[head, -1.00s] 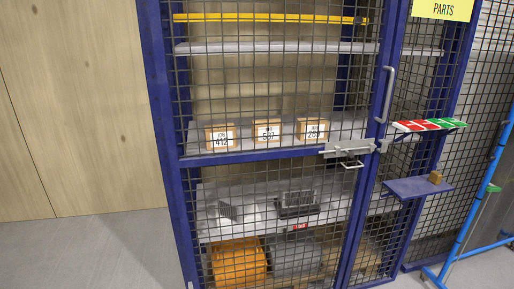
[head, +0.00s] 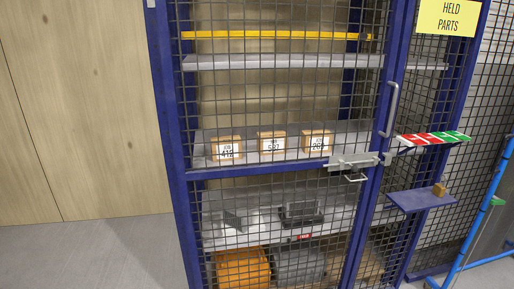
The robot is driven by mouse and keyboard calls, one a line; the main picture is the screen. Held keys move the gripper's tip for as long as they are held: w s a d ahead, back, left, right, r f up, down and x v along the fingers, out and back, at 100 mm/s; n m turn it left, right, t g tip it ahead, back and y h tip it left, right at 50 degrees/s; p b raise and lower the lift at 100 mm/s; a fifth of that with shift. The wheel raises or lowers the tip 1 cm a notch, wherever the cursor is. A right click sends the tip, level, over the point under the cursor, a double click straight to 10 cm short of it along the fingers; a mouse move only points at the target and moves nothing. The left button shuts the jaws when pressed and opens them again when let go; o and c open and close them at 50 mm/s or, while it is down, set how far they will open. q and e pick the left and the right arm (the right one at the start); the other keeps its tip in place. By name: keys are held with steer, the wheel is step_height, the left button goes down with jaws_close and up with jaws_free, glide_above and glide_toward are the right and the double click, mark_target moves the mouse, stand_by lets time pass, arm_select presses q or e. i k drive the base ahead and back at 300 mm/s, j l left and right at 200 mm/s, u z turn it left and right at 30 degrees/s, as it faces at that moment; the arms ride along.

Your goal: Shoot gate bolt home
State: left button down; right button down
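The gate (head: 180,120) is a blue-framed wire mesh door that stands closed or nearly closed against its right post. A grey bolt (head: 352,162) lies level on the gate's right edge at mid height, with a bent wire handle (head: 356,179) hanging below it. A small grey keeper (head: 387,158) sits just to the right of the bolt, on the post side. I cannot tell whether the rod's tip is inside the keeper. Neither of my grippers is in view.
A grey pull handle (head: 392,108) is above the bolt. A red-green shelf (head: 432,139) and a blue shelf (head: 410,201) with a small brown block (head: 439,190) jut out at right. Labelled boxes (head: 271,142) stand behind the mesh. A blue tube frame (head: 484,215) is far right. Floor at left is clear.

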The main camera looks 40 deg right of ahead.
mark_target(354, 168)
steer(key=z, duration=1.8)
